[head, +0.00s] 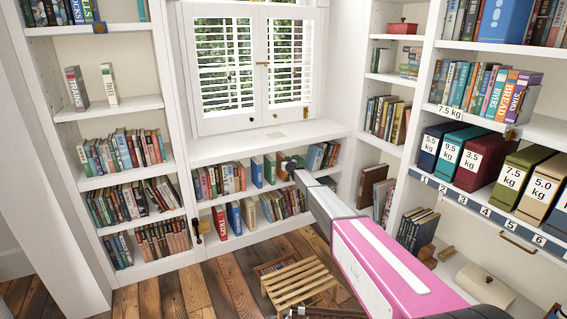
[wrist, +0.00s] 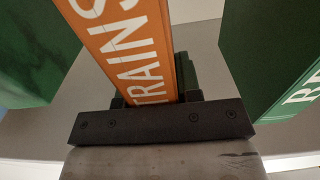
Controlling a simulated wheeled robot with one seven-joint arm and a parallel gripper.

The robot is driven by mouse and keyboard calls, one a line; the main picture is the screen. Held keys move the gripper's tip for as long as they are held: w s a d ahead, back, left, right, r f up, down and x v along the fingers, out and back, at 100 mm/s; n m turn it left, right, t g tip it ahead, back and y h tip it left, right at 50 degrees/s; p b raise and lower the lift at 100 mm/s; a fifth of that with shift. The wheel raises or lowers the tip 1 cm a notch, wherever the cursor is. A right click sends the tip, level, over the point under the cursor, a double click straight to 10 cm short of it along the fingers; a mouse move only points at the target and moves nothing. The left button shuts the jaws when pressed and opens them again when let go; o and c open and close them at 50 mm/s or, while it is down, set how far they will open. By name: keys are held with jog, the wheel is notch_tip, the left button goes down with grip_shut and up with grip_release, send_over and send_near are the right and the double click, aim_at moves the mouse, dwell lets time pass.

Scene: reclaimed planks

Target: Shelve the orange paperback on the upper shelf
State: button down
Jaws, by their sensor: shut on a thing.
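The orange paperback (wrist: 128,40), with TRAINS in white letters on its spine, stands in my gripper (wrist: 157,98) in the wrist view. The dark jaws are shut on it low on the spine. A green book (wrist: 38,50) stands apart on its left and another green book (wrist: 270,60) apart on its right. In the head view my gripper (head: 287,166) reaches into the upper shelf (head: 240,196) of the low bookcase under the window, among the green books. The orange paperback is mostly hidden there by my arm. Whether its base touches the shelf cannot be told.
Books (head: 219,181) fill the left of that shelf, and more (head: 322,156) stand at its right. The lower shelf holds a blue book (head: 234,217) and several others. A wooden slatted stool (head: 298,280) stands on the floor. Weight-labelled boxes (head: 481,160) line the right shelf.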

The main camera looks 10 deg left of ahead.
jog(key=shift+f, duration=0.15)
jog(key=c, duration=0.7)
grip_release()
jog(key=shift+c, duration=0.2)
jog(key=shift+f, duration=0.1)
jog(key=shift+s, duration=0.1)
jog(key=s+d+m+g+h, duration=0.25)
jog(key=s+d+h, duration=0.35)
jog(key=s+d, duration=1.15)
jog(key=s+d+m+g+h, duration=0.2)
jog(key=s+d+m+h, duration=0.25)
jog(key=s+d, duration=1.3)
jog(key=s+d+r+g, duration=0.1)
jog(key=s+g, duration=0.4)
jog(key=s, duration=1.6)
jog(key=s+d+r+g, duration=0.1)
jog(key=s+g, duration=0.4)
jog(key=s, duration=1.6)
jog(key=shift+d, duration=0.35)
